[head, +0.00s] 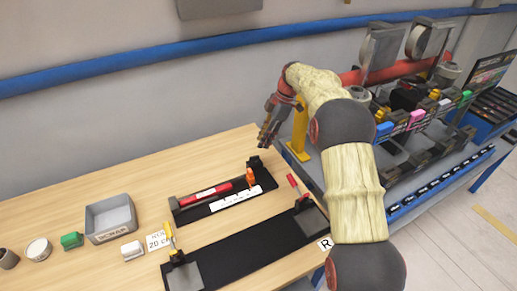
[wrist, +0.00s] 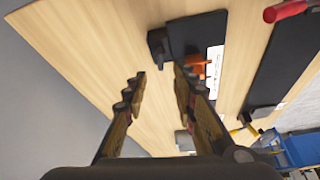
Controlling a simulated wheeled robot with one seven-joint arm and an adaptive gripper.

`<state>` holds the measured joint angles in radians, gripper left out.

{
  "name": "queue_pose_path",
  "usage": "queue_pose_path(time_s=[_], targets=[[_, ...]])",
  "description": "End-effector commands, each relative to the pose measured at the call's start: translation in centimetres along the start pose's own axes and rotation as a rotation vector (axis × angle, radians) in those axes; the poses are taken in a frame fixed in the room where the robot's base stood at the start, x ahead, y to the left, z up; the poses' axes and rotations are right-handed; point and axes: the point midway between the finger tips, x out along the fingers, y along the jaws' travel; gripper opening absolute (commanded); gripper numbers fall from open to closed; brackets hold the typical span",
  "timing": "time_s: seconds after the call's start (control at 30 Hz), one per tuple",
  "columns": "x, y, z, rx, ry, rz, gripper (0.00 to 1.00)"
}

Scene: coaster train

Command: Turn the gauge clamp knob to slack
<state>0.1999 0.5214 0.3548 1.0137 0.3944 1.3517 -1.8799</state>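The gauge (head: 216,203) is a black plate on the wooden table, with a red bar (head: 206,192), a white scale strip (head: 236,198) and a black end block (head: 254,162). An upright orange part (head: 250,178) stands near the block; I cannot tell whether it is the clamp knob or how it is turned. In the wrist view the orange part (wrist: 195,67) is partly behind the right finger, and the block (wrist: 158,42) lies beyond the fingertips. My gripper (head: 264,140) is open and empty above the table's back edge, apart from the gauge; its fingers also show in the wrist view (wrist: 158,84).
A longer black fixture (head: 245,247) lies in front, with a red handle (head: 293,183) and a yellow handle (head: 169,236). A grey scrap bin (head: 110,219) and small items stand left. A yellow post (head: 299,135) and a loaded blue cart (head: 430,185) stand right.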

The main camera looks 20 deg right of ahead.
Motion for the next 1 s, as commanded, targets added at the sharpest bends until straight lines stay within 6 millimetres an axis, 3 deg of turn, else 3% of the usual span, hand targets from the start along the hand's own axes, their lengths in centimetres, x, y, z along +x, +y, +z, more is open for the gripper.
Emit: queue_pose_path(time_s=[0.1,0.3,0.8,1.0], targets=[[-1.9,0.0,0.0,0.0,0.0,0.001,0.27],[-3.6,0.0,0.1,0.0,0.0,-0.001,0.27],[-3.9,0.0,0.0,0.003,0.0,-0.001,0.27],[-3.9,0.5,0.2,0.158,-0.007,0.017,0.27]])
